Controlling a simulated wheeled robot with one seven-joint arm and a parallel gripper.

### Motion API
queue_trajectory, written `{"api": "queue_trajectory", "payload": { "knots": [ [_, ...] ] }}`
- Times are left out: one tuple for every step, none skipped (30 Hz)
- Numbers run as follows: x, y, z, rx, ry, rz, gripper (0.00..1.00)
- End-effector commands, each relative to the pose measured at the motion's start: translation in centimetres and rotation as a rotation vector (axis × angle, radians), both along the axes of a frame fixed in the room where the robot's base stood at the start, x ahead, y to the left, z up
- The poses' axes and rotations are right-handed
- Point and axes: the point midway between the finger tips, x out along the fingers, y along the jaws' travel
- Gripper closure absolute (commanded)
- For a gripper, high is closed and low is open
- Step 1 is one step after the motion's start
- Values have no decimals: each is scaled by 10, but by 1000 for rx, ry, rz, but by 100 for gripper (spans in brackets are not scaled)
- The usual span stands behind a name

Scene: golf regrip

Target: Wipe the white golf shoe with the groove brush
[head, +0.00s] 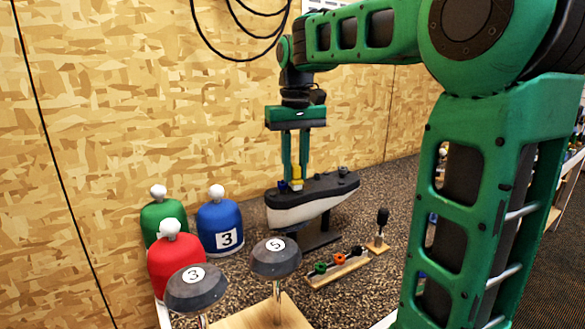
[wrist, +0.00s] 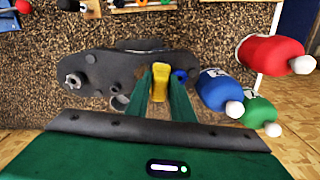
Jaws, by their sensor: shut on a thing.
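The white golf shoe (head: 300,211) is upside down on a dark stand (head: 318,240), its dark studded sole facing up. The sole fills the middle left of the wrist view (wrist: 105,68). My gripper (head: 295,163) points straight down over one end of the shoe. It is shut on the yellow groove brush (head: 297,173), which also shows between the green fingers in the wrist view (wrist: 159,80). The brush's pale lower end is at the sole; I cannot tell whether it touches. The bristles are hidden in the wrist view.
Green (head: 163,217), blue (head: 219,225) and red (head: 175,262) headcovers stand at the left. Two dark club heads (head: 276,258) (head: 196,288) rise in front. A wooden rack (head: 338,270) with small coloured pieces and a dark-handled tool (head: 380,225) are at the right. The wall is close behind.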

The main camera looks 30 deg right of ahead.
Motion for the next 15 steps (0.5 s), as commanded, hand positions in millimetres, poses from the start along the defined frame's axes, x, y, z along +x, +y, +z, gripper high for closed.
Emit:
{"api": "queue_trajectory", "payload": {
  "knots": [
    [0, -1, 0, 0, 1, 0, 97],
    [0, -1, 0, 0, 1, -1, 97],
    [0, -3, 0, 0, 1, -1, 97],
    [0, -4, 0, 0, 1, -1, 97],
    [0, -6, 0, 0, 1, -2, 97],
    [0, -8, 0, 0, 1, -3, 97],
    [0, -11, 0, 0, 1, -3, 97],
    [0, -13, 0, 0, 1, -4, 97],
    [0, -16, 0, 0, 1, -4, 97],
    [0, -19, 0, 0, 1, -3, 97],
    [0, -21, 0, 0, 1, -3, 97],
    [0, -24, 0, 0, 1, -3, 97],
    [0, -26, 0, 0, 1, -4, 97],
    [0, -28, 0, 0, 1, -3, 97],
    [0, -29, 0, 0, 1, -2, 97]
  ]
}}
